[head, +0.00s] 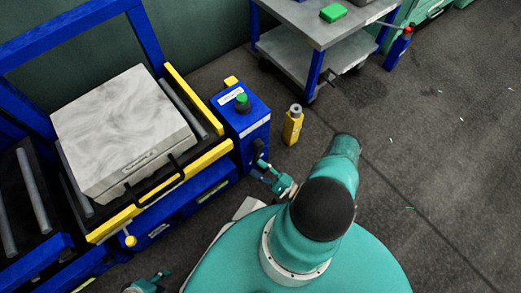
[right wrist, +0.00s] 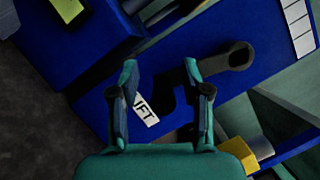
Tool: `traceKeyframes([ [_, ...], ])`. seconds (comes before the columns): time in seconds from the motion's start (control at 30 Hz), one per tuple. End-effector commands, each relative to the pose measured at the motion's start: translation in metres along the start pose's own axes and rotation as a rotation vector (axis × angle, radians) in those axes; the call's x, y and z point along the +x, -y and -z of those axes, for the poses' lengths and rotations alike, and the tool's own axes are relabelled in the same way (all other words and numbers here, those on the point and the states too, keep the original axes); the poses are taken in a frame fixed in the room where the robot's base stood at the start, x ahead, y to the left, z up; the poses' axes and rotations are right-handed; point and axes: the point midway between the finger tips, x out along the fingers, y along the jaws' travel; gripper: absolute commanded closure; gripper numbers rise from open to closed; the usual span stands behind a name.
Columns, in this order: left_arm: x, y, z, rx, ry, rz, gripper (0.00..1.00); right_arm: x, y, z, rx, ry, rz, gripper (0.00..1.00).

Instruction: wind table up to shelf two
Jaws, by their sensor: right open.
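The table is a blue frame with yellow rails (head: 195,100) and grey rollers, at left in the head view. A marbled grey block (head: 120,125) with a black handle lies on it. A blue box (head: 240,120) with a green knob adjoins its right side. My right gripper (head: 260,166) is beside this box. In the right wrist view its open fingers (right wrist: 165,85) face a blue panel (right wrist: 95,70) with a label partly reading "IFT" and a dark crank (right wrist: 237,57). Whether they touch the crank is unclear. My left gripper (head: 163,276) is at the bottom edge, its jaws too small to judge.
A yellow post (head: 293,125) stands on the floor right of the blue box. A grey cart (head: 310,22) with a lower shelf and a green block (head: 333,12) stands at the back. The floor (head: 440,150) at right is largely clear.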

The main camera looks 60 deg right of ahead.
Motion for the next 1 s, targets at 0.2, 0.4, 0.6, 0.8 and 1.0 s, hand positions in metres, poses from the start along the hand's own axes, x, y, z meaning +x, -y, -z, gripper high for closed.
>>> traceKeyframes([
  [0.2,0.0,0.0,0.0,0.0,0.0,0.0,0.61,-0.018,-0.004,-0.005,0.005,0.003,-0.004,0.53],
  [0.4,0.0,0.0,0.0,0.0,0.0,0.0,0.61,-0.048,-0.004,-0.003,0.003,-0.001,-0.002,0.53],
  [0.6,0.0,0.0,0.0,0.0,0.0,0.0,0.61,-0.072,-0.003,-0.002,0.003,0.001,0.0,0.53],
  [0.8,0.0,0.0,0.0,0.0,0.0,0.0,0.61,-0.081,-0.003,-0.003,0.004,0.004,0.0,0.53],
  [1.0,0.0,0.0,0.0,0.0,0.001,0.0,0.61,-0.082,-0.002,-0.002,0.003,0.004,0.0,0.53],
])
